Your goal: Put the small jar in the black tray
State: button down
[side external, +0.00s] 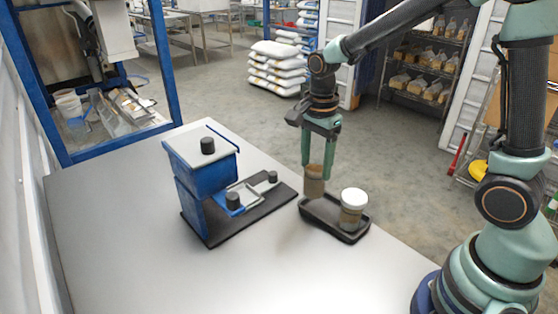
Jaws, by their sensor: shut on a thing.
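My gripper (318,168) points down and is shut on a small brown jar (314,184). The jar is upright, over the left end of the black tray (329,231). I cannot tell whether its base touches the tray floor. The jar's top is partly hidden by the fingers. A second brown jar with a white lid (353,197) stands upright in the right part of the tray, to the right of the held jar and apart from my fingers.
A blue hopper device (205,178) with black knobs stands on a dark base plate (222,238), left of the tray. The grey table (150,250) is clear at the front and left. The tray sits near the table's right edge.

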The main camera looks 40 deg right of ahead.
jog(key=shift+w+d+f, duration=0.1)
jog(key=shift+d+f, duration=0.55)
jog(key=shift+f, duration=0.5)
jog(key=shift+s+d+f, duration=0.1)
jog(key=shift+d+f, duration=0.55)
jog(key=shift+f, duration=0.55)
jog(key=shift+w+d+f, duration=0.1)
jog(key=shift+d+f, duration=0.55)
jog(key=shift+f, duration=0.5)
jog(key=shift+f, duration=0.3)
grip_release()
jog(key=shift+r, duration=0.1)
notch_tip(320, 180, up, 7)
jog(key=shift+r, duration=0.15)
